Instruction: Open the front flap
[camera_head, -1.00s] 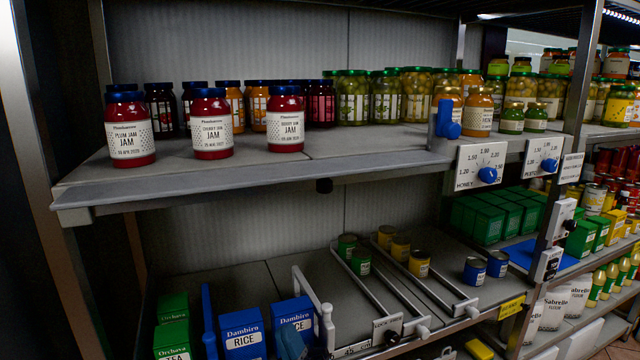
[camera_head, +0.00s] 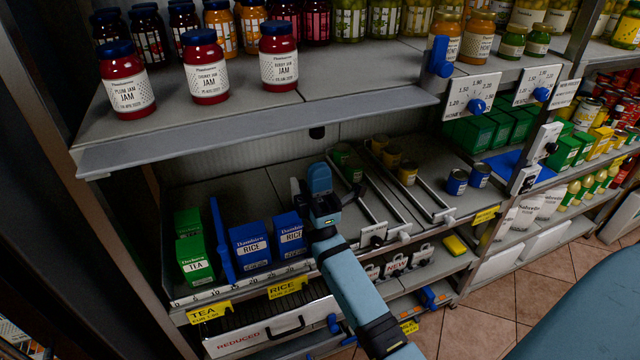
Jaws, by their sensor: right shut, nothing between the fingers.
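A pale front flap (camera_head: 240,338) marked REDUCED sits low at the lower left, below the shelf with the rice boxes. It has a black bar handle (camera_head: 287,328). Dark ribbing shows just above it, and I cannot tell whether the flap is fully shut. My right gripper (camera_head: 320,178) is shut and empty. It is in front of the lower shelf, right of the rice boxes, above and apart from the flap. My blue right forearm passes to the right of the flap. My left gripper is not in view.
Jam jars (camera_head: 279,55) stand on the upper shelf, whose grey front edge (camera_head: 260,130) juts out above. Rice boxes (camera_head: 250,246), a blue divider (camera_head: 222,240) and metal rails (camera_head: 405,190) fill the lower shelf. Yellow price tags (camera_head: 288,287) hang from its edge. Tiled floor (camera_head: 490,318) is clear at right.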

